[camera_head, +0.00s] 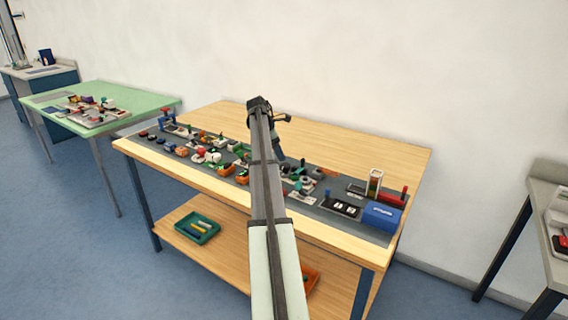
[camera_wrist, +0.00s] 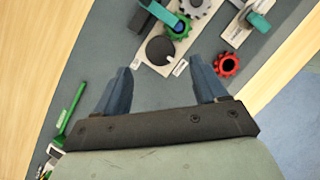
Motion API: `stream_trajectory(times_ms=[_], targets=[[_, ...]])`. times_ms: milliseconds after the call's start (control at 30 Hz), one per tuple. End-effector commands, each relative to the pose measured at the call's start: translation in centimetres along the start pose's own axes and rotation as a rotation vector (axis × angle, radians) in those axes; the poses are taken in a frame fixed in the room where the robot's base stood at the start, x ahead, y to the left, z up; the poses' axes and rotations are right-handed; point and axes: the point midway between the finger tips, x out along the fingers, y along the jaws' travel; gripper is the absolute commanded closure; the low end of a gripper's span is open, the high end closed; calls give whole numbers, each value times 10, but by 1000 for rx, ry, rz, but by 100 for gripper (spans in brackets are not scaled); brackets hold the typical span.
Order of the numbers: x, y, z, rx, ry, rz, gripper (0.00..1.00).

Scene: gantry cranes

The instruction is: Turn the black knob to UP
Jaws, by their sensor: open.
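The black knob (camera_wrist: 160,50) shows in the wrist view as a dark round disc on a pale plate with small labels. The lettering is too small to read, and I cannot tell which way the knob points. My gripper (camera_wrist: 161,65) is open, with its two blue-grey fingers spread left and right. The knob appears in the gap ahead of the fingertips, and nothing is held. The fingers look apart from the plate, though the height is hard to judge. In the head view my arm reaches over the bench, and I cannot single out the knob there.
Green, grey and red gears (camera_wrist: 228,65) sit close around the plate. A green-handled part (camera_wrist: 70,110) lies at left. The wooden bench (camera_head: 370,150) carries a grey strip crowded with small fixtures, including a blue box (camera_head: 382,216) at right. Bare wood lies behind the strip.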

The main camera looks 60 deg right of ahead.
Motion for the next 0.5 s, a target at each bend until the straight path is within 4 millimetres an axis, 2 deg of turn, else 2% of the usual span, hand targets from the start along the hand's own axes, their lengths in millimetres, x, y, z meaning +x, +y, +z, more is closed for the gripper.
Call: stream_trajectory(times_ms=[200,500], targets=[[36,0,0,0,0,0,28],[60,0,0,0,0,1,28]])
